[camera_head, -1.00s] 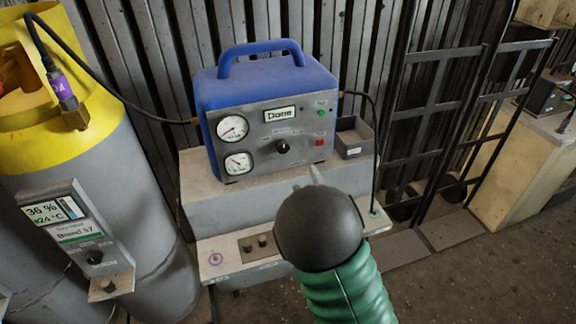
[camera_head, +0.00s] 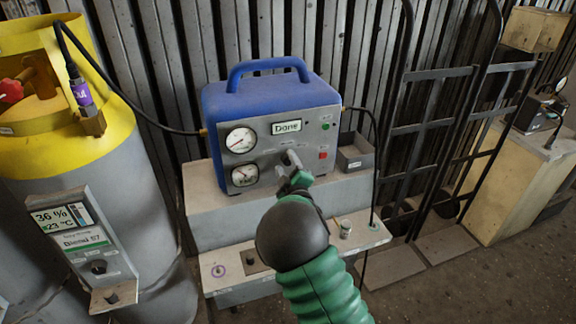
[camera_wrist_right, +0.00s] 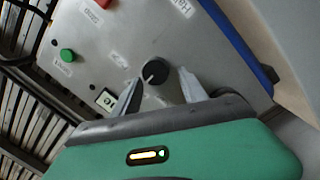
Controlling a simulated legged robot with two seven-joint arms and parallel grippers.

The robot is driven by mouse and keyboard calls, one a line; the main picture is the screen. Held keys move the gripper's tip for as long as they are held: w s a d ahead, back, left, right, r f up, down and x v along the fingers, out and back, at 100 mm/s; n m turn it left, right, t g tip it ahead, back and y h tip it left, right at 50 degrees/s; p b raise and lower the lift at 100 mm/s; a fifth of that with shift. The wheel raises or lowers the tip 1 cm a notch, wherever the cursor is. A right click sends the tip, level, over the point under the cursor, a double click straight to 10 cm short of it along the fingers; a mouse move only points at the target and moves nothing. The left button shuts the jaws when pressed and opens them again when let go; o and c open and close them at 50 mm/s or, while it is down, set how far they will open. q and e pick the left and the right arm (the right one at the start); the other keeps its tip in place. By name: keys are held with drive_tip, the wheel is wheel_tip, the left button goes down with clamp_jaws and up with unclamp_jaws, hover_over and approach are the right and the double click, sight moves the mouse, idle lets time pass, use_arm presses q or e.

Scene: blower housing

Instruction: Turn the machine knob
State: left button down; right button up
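The blue machine (camera_head: 262,92) stands on a grey block, its grey front panel showing two gauges and a display that appears to read "Done". Its black knob (camera_wrist_right: 155,71) shows in the right wrist view with a white pointer mark. My right gripper (camera_head: 289,158) is in front of the panel and covers most of the knob in the head view. In the right wrist view its two fingers (camera_wrist_right: 158,78) are open, one on each side of the knob, with visible gaps between them and it. My left gripper is not in view.
A green button (camera_wrist_right: 68,55) and a red button (camera_head: 323,155) sit on the panel beside the knob. A small dark tray (camera_head: 355,154) stands to the machine's right. A yellow-topped grey tank (camera_head: 120,190) stands at the left, with a black hose to the machine.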

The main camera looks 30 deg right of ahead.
drive_tip(key=shift+a, duration=0.15)
drive_tip(key=shift+c, duration=2.3)
drive_tip(key=shift+s+d+f, duration=0.1)
drive_tip(key=shift+d, duration=0.35)
drive_tip(key=shift+s+d+f, duration=0.1)
drive_tip(key=shift+d, duration=0.35)
clamp_jaws()
drive_tip(key=shift+w+a, duration=0.1)
drive_tip(key=shift+a, duration=0.15)
